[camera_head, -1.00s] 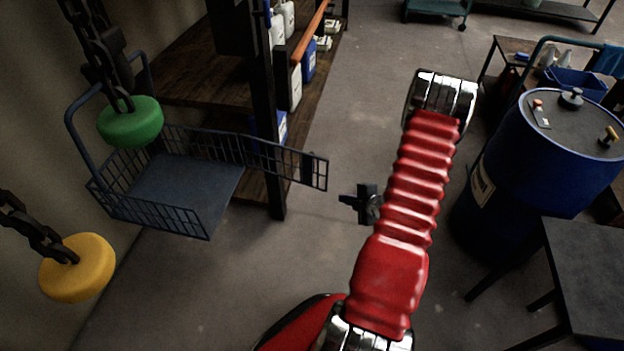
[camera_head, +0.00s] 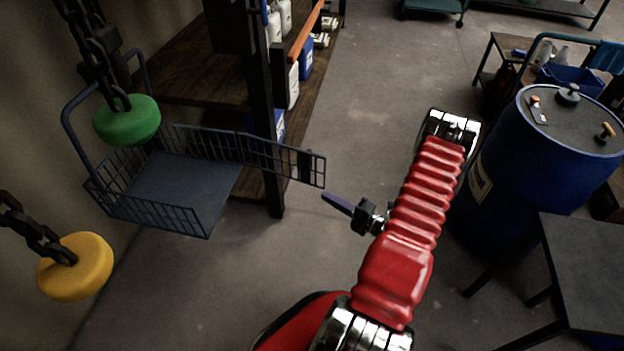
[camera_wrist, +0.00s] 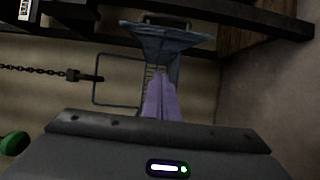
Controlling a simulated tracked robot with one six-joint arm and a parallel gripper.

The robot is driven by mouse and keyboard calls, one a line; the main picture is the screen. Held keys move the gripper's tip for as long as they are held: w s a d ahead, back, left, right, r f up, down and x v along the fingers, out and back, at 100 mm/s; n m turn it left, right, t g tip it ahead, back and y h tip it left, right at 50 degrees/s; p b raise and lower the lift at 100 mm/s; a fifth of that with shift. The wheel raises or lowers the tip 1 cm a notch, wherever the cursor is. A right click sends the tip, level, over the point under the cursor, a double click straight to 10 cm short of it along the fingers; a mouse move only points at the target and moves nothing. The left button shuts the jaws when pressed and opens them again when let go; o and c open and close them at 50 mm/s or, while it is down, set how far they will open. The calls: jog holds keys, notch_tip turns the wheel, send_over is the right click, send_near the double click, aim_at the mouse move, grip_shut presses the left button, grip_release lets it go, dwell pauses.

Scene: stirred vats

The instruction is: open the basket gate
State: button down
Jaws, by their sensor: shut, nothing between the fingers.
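The basket (camera_head: 133,212), a blue-grey wire basket with a solid floor, is at the left in the head view. Its gate (camera_head: 270,158) sticks out to the right from the back corner, roughly in line with the back wall, and has a dark upright piece near its free end. The basket's right side is uncovered. My gripper (camera_head: 326,196) is shut and empty, its purple fingers pointing left, just below and right of the gate's free end in the picture, with a visible gap. In the wrist view the fingers (camera_wrist: 162,98) point toward the basket (camera_wrist: 165,42), partly covering its wire mesh.
A green disc (camera_head: 128,122) and a yellow disc (camera_head: 75,266) hang on chains at the left. A wooden shelf (camera_head: 190,80) with a dark post stands behind the basket. A blue drum (camera_head: 530,170) and a dark table (camera_head: 590,265) are at the right.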

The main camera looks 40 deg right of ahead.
aim_at(310, 176)
jog(key=shift+w, duration=0.1)
jog(key=shift+w+d, duration=0.25)
jog(key=shift+w, duration=1.65)
jog(key=shift+w+d, duration=0.2)
jog(key=shift+w, duration=1.65)
jog(key=shift+w+d, duration=0.25)
jog(key=shift+w, duration=1.65)
jog(key=shift+w, duration=0.1)
